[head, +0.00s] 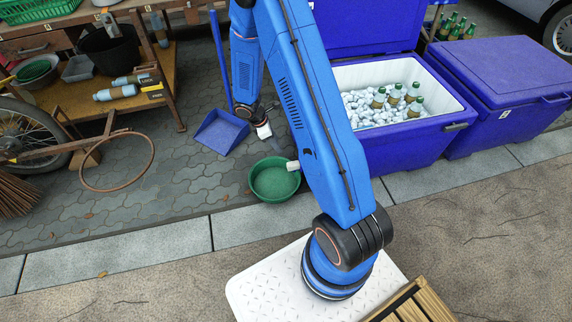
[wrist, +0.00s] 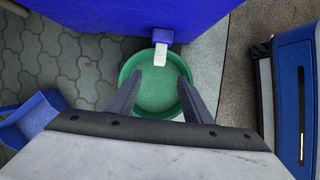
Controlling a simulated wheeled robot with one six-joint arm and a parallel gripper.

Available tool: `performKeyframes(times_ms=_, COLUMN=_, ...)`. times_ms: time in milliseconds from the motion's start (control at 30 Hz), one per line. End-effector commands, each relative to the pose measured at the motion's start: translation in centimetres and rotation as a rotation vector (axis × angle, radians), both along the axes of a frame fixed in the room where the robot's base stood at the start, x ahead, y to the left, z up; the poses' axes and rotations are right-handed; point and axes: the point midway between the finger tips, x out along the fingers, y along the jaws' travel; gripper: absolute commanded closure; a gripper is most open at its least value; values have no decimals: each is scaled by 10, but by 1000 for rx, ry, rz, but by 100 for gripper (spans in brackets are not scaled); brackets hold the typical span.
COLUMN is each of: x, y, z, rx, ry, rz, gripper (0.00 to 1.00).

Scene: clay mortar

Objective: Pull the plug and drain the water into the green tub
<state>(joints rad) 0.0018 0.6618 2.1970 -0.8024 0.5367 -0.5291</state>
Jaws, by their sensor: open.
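The blue cooler (head: 402,140) stands open, with ice and several bottles (head: 392,95) inside. A short white plug (head: 293,165) sticks out low on its side, over the rim of the green tub (head: 274,187). In the wrist view the plug (wrist: 164,52) projects from a small blue block (wrist: 162,36) on the cooler wall. The tub (wrist: 128,72) lies below it on the paving; I cannot tell if it holds water. My gripper (wrist: 160,82) is open and empty, its fingers above the tub with the plug ahead of their gap.
A blue dustpan (head: 221,133) lies left of the tub, also at the wrist view's left edge (wrist: 30,118). A closed blue cooler (head: 500,85) stands at right. A cluttered workbench (head: 100,95), a wheel and a rusty hoop (head: 118,187) are at left.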

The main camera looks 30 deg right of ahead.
Motion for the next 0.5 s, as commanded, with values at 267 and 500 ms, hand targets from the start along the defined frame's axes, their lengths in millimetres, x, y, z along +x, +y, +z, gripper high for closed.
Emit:
performKeyframes(times_ms=267, x=-2, y=-5, z=-19, rx=1, ry=13, rz=15, gripper=55)
performKeyframes(times_ms=500, x=-6, y=-19, z=-54, rx=1, ry=14, rz=14, gripper=55)
